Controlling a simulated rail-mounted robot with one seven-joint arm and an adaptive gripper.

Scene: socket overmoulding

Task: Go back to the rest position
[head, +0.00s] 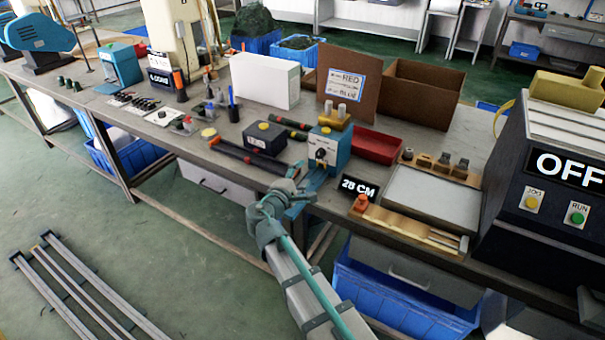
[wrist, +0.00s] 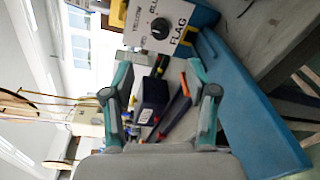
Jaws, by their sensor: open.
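My gripper (head: 291,192) is at the front edge of the workbench, near the blue device with a black knob (head: 322,150). In the wrist view my gripper (wrist: 158,72) is open, with its two teal-and-grey fingers spread apart and nothing held between them. Beyond the fingers, the wrist view shows a dark box (wrist: 152,97) and the device's white front panel with its knob (wrist: 160,28). The wrist picture is turned sideways.
The workbench (head: 318,205) carries a black "28 CM" sign (head: 359,187), a wooden holder (head: 412,229), a red tray (head: 376,146) and a dark machine marked OFF (head: 545,185). Blue bins (head: 385,305) stand below. The green floor at the left is mostly clear, with metal rails (head: 68,285).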

